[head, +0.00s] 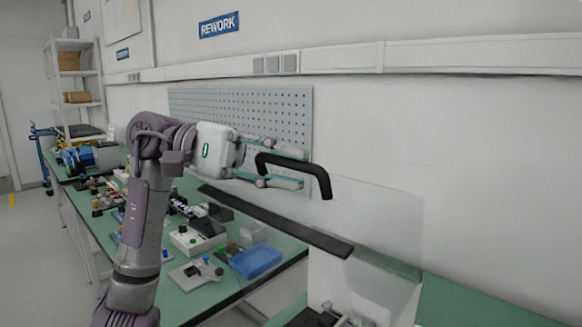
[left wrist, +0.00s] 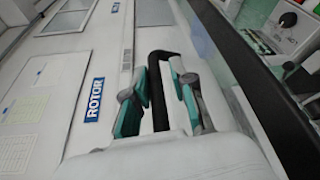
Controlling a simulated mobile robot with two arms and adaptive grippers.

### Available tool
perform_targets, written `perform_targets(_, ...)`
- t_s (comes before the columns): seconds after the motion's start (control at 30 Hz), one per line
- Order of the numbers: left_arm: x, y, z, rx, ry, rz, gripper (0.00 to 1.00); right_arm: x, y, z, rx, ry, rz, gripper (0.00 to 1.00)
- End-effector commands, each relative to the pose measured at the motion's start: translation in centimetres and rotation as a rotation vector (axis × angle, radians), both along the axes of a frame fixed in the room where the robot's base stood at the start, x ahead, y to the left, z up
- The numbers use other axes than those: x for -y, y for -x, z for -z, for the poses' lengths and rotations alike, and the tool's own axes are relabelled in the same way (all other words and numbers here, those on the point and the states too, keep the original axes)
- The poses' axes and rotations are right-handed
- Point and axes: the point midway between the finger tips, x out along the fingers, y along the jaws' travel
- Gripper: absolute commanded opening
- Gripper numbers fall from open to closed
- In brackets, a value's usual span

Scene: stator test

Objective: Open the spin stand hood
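The spin stand hood (head: 385,225) is a clear panel at the lower right of the head view, with a dark bar (head: 290,226) along one edge. Its black bent handle (head: 318,175) stands out above that bar. My left gripper (head: 287,168) is at the handle, one finger above it and one below. In the left wrist view the handle (left wrist: 160,100) runs between the two teal-padded fingers (left wrist: 160,102), with gaps visible beside it, so the gripper looks open around it. How far the hood is raised is hard to tell. My right gripper is not in view.
A green bench (head: 95,200) with a blue tray (head: 255,261), small control boxes (head: 197,238) and loose parts runs along the left. A grey pegboard (head: 240,105) and white wall stand behind my gripper. Metal parts (head: 345,318) show under the hood.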

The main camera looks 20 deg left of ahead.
Motion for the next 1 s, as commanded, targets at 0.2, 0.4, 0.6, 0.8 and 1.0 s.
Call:
perform_targets(0.2,-4.4,0.0,-0.5,-0.001,0.001,-0.007,0.25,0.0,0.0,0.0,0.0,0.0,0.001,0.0)
perform_targets(0.4,-8.4,0.1,-1.0,0.0,0.002,-0.005,0.25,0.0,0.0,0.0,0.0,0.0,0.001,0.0)
perform_targets(0.6,-10.6,0.1,-1.2,0.0,0.001,-0.002,0.25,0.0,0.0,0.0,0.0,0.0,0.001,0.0)
perform_targets(0.8,-11.1,0.1,-1.3,0.001,0.0,-0.002,0.25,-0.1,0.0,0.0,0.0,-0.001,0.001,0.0)
perform_targets(1.0,-11.1,0.2,-1.3,0.002,0.001,-0.002,0.25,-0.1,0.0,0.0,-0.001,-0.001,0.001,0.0)
